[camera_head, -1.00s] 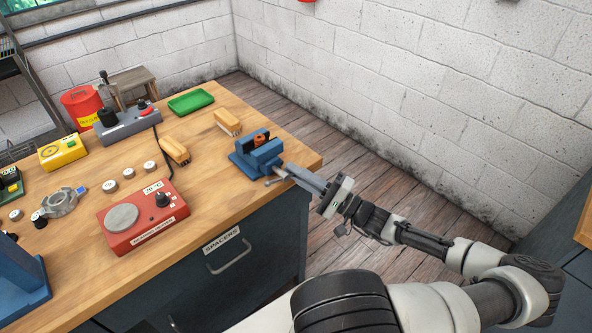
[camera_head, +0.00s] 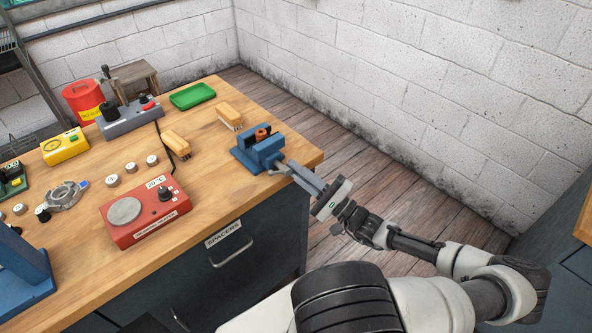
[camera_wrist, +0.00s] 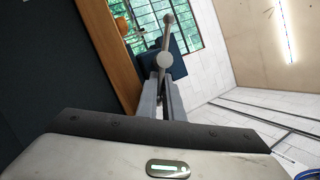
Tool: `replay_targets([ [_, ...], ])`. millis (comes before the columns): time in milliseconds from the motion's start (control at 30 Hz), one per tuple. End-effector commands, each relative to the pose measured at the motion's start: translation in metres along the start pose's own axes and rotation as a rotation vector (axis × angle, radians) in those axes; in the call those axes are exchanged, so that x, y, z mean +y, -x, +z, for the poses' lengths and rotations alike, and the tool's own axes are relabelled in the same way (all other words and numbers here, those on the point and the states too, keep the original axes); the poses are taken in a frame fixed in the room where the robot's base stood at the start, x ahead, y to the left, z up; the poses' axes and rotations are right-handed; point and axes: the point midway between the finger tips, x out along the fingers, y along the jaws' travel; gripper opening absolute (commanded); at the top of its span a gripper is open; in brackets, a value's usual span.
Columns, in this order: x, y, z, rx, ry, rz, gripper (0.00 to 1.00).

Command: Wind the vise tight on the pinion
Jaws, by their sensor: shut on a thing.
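The blue vise (camera_head: 246,158) stands at the bench's right corner. The pinion (camera_head: 262,134), copper-coloured and dark, sits upright between its jaws; whether both jaws press on it I cannot tell. My gripper (camera_head: 290,167) reaches in from the right and is shut on the vise handle (camera_head: 277,173) at the front of the vise. In the wrist view the handle (camera_wrist: 168,32) shows as a grey bar with a round knob, close to upright. My gripper's fingers (camera_wrist: 162,88) meet it below the knob, with the dark blue vise (camera_wrist: 178,66) behind.
A yellow-handled brush (camera_head: 229,115) lies behind the vise, and another (camera_head: 176,144) lies to its left. A red bearing heater (camera_head: 145,213) stands left on the wooden bench (camera_head: 222,181). A green tray (camera_head: 192,96) is at the back. The floor right of the bench is clear.

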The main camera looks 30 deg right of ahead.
Motion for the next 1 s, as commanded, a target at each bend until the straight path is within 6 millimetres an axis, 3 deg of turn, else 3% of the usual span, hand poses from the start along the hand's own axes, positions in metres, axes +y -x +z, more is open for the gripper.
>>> replay_targets([
  [33,-0.0014,0.0022,-0.0056,0.014,0.002,0.0,0.0],
  [100,-0.0014,0.0023,-0.0057,0.014,0.002,0.001,0.17],
  [167,-0.0011,0.0022,-0.0053,0.013,0.002,0.001,0.26],
  [867,0.0041,0.0012,-0.001,0.003,0.001,0.01,0.26],
  [1000,0.0008,0.0008,-0.0014,-0.015,0.079,0.041,0.26],
])
